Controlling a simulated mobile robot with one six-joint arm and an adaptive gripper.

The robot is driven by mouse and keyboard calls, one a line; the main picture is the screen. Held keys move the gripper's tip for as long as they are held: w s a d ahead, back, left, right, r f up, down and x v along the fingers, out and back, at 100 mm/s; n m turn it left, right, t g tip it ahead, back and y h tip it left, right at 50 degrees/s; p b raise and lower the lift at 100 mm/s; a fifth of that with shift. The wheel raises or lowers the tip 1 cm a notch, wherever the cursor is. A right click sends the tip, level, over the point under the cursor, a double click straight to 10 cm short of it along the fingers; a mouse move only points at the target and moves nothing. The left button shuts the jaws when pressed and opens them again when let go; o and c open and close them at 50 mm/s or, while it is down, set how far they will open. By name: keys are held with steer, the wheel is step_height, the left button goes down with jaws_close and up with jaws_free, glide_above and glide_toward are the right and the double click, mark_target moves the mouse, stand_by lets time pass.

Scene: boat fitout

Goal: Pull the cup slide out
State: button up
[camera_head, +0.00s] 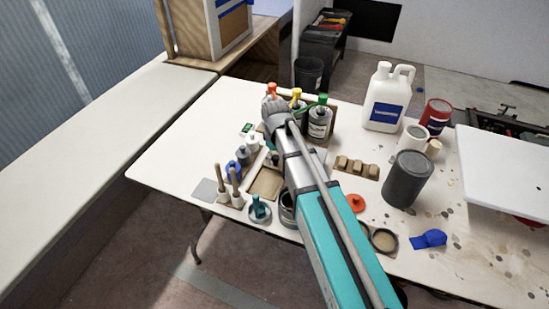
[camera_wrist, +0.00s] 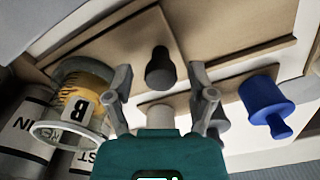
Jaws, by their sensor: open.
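In the wrist view, my gripper (camera_wrist: 160,74) is open, with one finger on each side of a dark round knob (camera_wrist: 160,68). The knob stands on a tan wooden strip (camera_wrist: 110,38), which may be the cup slide; I cannot tell for sure. No finger clearly touches the knob. A clear cup or jar (camera_wrist: 72,108) with a yellow inside and a "B" label is left of the fingers. In the head view, my arm hides the fingers and most of this area; a tan tray (camera_head: 267,184) shows beside it.
A white knob (camera_wrist: 160,115) lies just below the dark one, and a blue knob (camera_wrist: 264,104) is to the right. Capped bottles (camera_head: 320,122) stand behind my arm. A white jug (camera_head: 387,98) and dark can (camera_head: 407,180) are right. The table's left part (camera_head: 185,145) is clear.

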steer(key=shift+c, duration=0.2)
jaws_close()
steer(key=s+a, duration=0.1)
steer(key=s, duration=0.3)
steer(key=s+a, duration=0.1)
steer(key=s, duration=0.3)
steer(key=s+a, duration=0.2)
steer(key=s, duration=0.2)
steer(key=shift+a, duration=0.1)
steer(key=shift+o, duration=0.2)
jaws_free()
